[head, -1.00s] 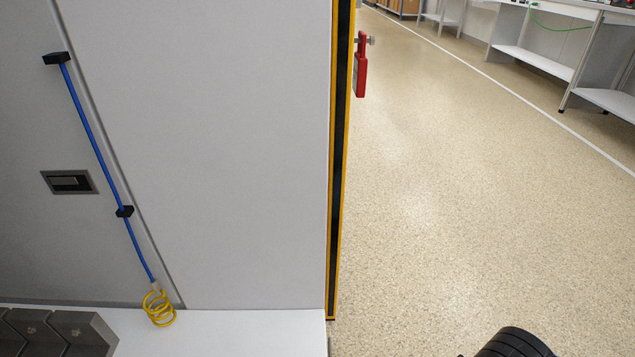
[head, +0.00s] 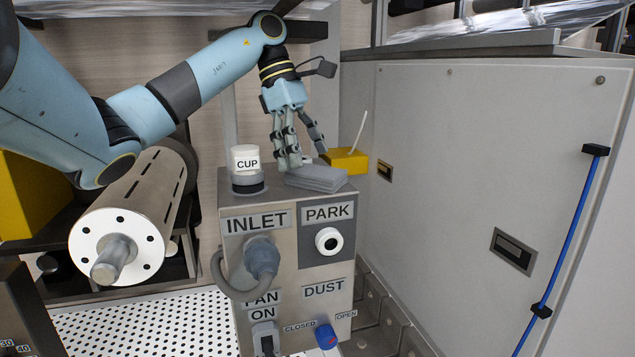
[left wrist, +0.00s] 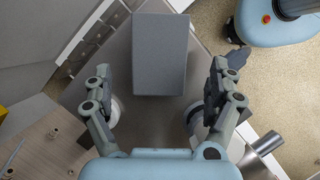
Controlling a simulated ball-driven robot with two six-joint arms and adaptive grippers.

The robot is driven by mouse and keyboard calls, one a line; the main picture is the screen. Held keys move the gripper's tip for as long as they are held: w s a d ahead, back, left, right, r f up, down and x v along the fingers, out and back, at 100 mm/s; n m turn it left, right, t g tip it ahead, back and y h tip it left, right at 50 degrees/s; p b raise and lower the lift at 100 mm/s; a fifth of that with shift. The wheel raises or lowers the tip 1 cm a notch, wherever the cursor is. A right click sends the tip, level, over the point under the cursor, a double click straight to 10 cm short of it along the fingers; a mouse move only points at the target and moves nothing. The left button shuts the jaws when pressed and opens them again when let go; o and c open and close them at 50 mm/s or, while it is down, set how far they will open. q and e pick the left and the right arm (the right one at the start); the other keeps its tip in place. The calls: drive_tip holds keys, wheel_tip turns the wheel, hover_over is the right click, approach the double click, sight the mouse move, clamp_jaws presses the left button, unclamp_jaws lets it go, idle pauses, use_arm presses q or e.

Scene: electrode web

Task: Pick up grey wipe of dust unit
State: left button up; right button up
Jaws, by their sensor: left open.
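The grey wipe (head: 318,178), a flat folded pad, lies on top of the metal dust unit (head: 237,290), near its back right edge. My left gripper (head: 304,160) points down just above the wipe, its fingers spread. In the left wrist view the wipe (left wrist: 160,50) is a grey rectangle ahead of the palm, between and beyond the two open fingers (left wrist: 161,75). Nothing is held. I cannot tell from the head view whether a fingertip touches the wipe. My right gripper is not in view.
A yellow block (head: 346,160) with a thin white stick is behind the wipe. A grey cabinet wall (head: 450,170) rises to the right. A perforated roller (head: 120,235) is at left.

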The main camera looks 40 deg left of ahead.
sight(314, 171)
use_arm(q)
drive_tip(key=x, duration=0.2)
drive_tip(key=shift+w+d+f+b, duration=0.2)
drive_tip(key=shift+d+f+b, duration=0.05)
drive_tip(key=shift+f+b, duration=0.05)
drive_tip(key=shift+d+f, duration=0.1)
drive_tip(key=shift+f, duration=0.05)
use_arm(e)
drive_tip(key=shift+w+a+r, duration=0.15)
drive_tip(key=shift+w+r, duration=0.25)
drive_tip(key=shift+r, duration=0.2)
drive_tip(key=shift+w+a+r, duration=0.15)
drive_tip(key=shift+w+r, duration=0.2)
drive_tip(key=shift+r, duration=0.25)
use_arm(q)
drive_tip(key=shift+f+b, duration=0.3)
drive_tip(key=shift+b, duration=0.1)
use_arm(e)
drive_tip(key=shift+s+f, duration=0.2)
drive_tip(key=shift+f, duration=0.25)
use_arm(q)
drive_tip(key=shift+s, duration=0.1)
drive_tip(key=c, duration=1)
drive_tip(key=shift+c, duration=0.4)
drive_tip(key=shift+r, duration=0.1)
